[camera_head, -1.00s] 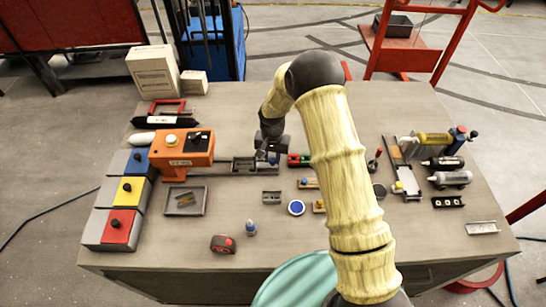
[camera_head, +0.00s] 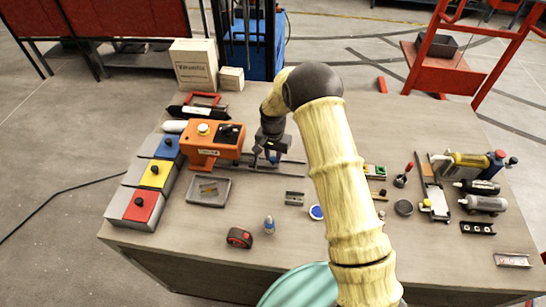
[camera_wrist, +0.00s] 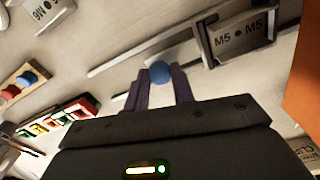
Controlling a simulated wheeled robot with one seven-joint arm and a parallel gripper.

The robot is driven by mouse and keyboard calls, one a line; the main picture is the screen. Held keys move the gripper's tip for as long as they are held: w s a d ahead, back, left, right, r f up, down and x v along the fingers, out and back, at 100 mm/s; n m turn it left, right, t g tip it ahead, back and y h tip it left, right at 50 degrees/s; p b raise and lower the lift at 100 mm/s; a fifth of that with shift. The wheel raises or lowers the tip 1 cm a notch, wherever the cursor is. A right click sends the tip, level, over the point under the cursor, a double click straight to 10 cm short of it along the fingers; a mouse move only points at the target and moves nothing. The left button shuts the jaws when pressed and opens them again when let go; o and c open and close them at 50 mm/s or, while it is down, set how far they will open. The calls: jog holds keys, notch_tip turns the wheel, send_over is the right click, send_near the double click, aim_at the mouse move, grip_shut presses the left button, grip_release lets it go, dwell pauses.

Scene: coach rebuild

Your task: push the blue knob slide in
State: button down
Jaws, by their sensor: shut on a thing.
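The blue knob (camera_wrist: 160,72) is a small round ball seen between my fingertips in the wrist view. My gripper (camera_wrist: 162,82) is shut on it, with one dark finger on each side. In the head view my gripper (camera_head: 271,156) points down over a grey rail (camera_head: 285,168), just right of the orange housing (camera_head: 213,146). The knob (camera_head: 273,160) shows only as a blue speck there. The rail (camera_wrist: 118,63) runs past the knob in the wrist view. My fingers and arm hide much of the slide.
Tools crowd the right side.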

jog(key=c, duration=1.2)
grip_release()
jog(key=shift+o, duration=0.2)
jog(key=shift+r, duration=0.1)
notch_tip(320, 180, up, 17)
jog(key=b, duration=0.4)
jog(key=shift+r, duration=0.15)
